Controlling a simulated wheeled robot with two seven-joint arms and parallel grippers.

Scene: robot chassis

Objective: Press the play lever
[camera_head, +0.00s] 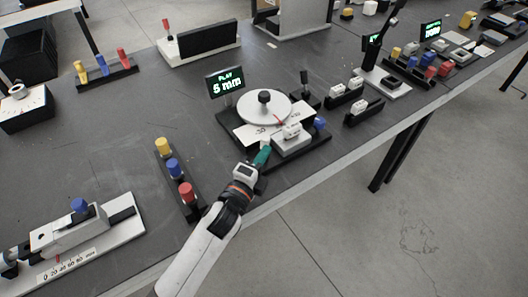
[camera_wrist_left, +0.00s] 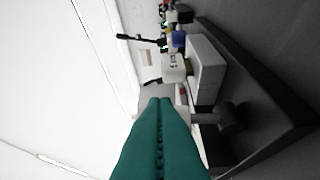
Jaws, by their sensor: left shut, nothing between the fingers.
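The play device (camera_head: 310,143) has a black base and a small screen (camera_head: 226,83) reading "PLAY 5 mm". On it are a white disc (camera_head: 250,112) with a black knob (camera_head: 264,97), a white block (camera_head: 291,143), a blue knob (camera_head: 320,124) and a black upright handle (camera_head: 304,77). I cannot tell which part is the play lever. My left gripper (camera_head: 262,156) is shut and empty, its teal fingertips close to the block's near left side; contact is unclear. The left wrist view shows the teal fingers (camera_wrist_left: 160,103) pressed together, with the white block (camera_wrist_left: 206,68) beyond.
A rack with yellow, blue and red knobs (camera_head: 174,168) stands left of my left gripper. A white slide fixture (camera_head: 85,235) lies at the front left. Small black stands with white blocks (camera_head: 345,92) are right of the device. The table's front edge (camera_head: 300,180) is near.

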